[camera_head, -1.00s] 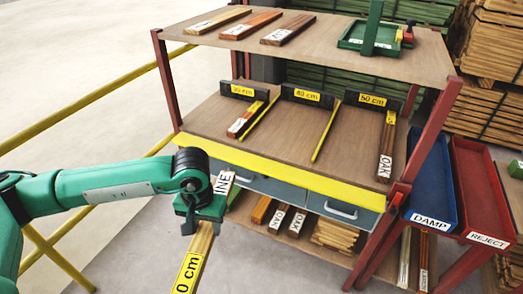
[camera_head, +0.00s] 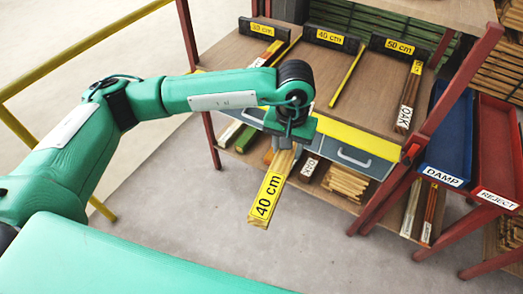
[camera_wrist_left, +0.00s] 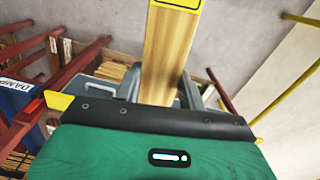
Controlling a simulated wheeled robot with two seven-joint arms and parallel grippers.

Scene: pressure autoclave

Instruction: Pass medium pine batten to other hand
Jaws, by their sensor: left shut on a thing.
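The medium pine batten (camera_head: 262,205) is a pale wood bar with a yellow label reading 40 cm. My left gripper (camera_head: 283,143) is shut on it near its upper end, in front of the workbench, and the labelled end points down toward me over open floor. In the left wrist view, the batten (camera_wrist_left: 170,55) runs up from between the two grey fingers (camera_wrist_left: 168,92), with part of its yellow label at the top edge. The end beyond the gripper is hidden in the head view. My right gripper is not in view.
The workbench (camera_head: 222,62) has slots marked 30, 40 and 50 cm, with battens in some. Its yellow front edge (camera_head: 355,142) lies just behind my gripper. A blue DAMP tray (camera_head: 448,135) and red REJECT tray (camera_head: 497,155) stand right. The floor in front is clear.

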